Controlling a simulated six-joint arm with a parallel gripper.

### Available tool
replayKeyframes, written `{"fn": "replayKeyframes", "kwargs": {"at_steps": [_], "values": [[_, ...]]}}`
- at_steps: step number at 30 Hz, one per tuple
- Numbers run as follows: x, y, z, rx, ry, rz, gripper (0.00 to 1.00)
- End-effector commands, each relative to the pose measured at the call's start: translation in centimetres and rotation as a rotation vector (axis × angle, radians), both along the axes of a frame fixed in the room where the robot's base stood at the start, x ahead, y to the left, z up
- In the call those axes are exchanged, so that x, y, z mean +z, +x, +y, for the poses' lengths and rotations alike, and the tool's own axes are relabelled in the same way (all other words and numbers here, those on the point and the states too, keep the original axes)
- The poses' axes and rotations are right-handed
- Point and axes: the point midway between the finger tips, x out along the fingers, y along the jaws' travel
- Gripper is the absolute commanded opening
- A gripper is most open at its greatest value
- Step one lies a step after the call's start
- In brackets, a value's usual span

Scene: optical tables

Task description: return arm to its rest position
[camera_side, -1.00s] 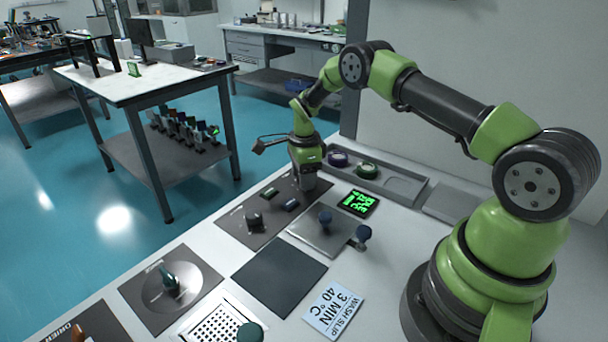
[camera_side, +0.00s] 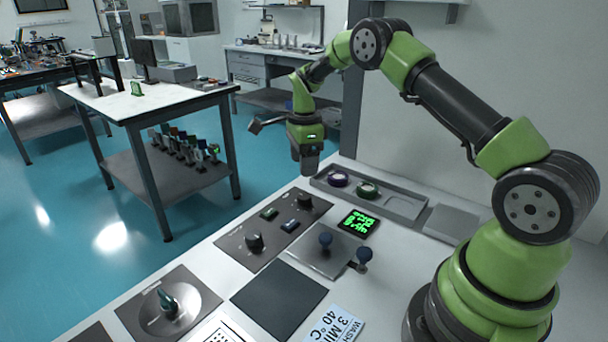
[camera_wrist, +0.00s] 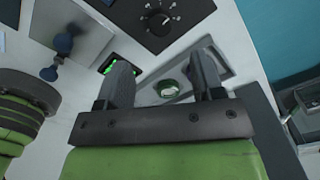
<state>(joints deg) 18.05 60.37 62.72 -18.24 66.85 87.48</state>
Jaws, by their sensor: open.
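My gripper (camera_side: 309,168) hangs at the end of my green and black arm, above the far edge of the white table and clear of it. In the wrist view my gripper (camera_wrist: 165,85) shows two dark fingers spread apart with nothing held between them. The grey tray (camera_side: 398,204) with a purple-ringed piece (camera_side: 338,180) and a green-ringed piece (camera_side: 367,190) lies to the right of my gripper. The green-ringed piece also shows beyond the fingers in the wrist view (camera_wrist: 167,89).
A dark panel with knobs (camera_side: 240,242), a metal plate with blue-topped knobs (camera_side: 318,258), a lit green display (camera_side: 358,223), a black mat (camera_side: 278,300) and a dial plate (camera_side: 167,304) cover the table. A white side table (camera_side: 150,98) stands apart at left. The air around my gripper is free.

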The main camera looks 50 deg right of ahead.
Motion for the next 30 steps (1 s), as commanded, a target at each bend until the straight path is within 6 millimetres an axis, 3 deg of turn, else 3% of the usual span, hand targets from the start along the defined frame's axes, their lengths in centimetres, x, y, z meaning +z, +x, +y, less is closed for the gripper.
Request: {"fn": "replayKeyframes", "kwargs": {"at_steps": [11,14,20,24,30], "values": [[0.5,0.0,0.0,0.003,0.000,-0.001,0.61],[1.8,0.0,0.5,0.046,-0.001,-0.020,0.61],[9.1,-1.4,3.5,0.321,-0.016,-0.124,0.61],[14.6,-4.2,6.4,0.578,-0.047,-0.215,0.61],[20.1,-10.0,10.2,0.939,-0.120,-0.343,0.61]]}}
